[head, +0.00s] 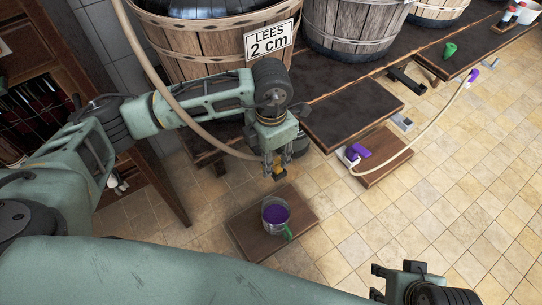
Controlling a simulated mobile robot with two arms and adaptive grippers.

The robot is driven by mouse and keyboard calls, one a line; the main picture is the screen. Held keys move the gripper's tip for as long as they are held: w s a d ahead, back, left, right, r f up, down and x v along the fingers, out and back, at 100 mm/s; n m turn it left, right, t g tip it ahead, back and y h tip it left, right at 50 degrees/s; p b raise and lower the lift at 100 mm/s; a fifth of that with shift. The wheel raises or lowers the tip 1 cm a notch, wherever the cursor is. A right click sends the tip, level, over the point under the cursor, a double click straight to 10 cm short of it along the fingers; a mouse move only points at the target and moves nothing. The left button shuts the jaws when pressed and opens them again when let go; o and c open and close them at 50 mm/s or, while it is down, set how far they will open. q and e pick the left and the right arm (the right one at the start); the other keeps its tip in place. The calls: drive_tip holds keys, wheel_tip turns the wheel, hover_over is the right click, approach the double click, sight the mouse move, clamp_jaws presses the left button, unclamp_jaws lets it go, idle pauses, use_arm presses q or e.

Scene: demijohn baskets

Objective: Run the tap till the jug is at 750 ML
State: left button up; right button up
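The jug (276,221) is clear with a green handle and stands on a wooden board on the floor. Purple liquid (276,213) is in it; no level marks are readable. A small brass-yellow piece (280,176), apparently the tap, shows just above the jug. My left gripper (278,161) points down at this piece, its fingers around or beside it. Whether they are closed on it cannot be made out. The tap's upper part is hidden by the gripper. My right gripper (376,283) is at the bottom right, empty, its fingers apart, away from the jug.
A wicker-wood basket (205,50) with a sign (269,41) reading "LEES 2 cm" stands behind my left arm. A beige hose (163,85) runs down beside it. Another hose (428,124) with purple ends lies at the right. Tiled floor is clear right of the jug.

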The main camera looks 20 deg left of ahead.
use_arm(q)
wheel_tip(320, 180, up, 12)
drive_tip(key=shift+f, duration=0.2)
idle(0.9)
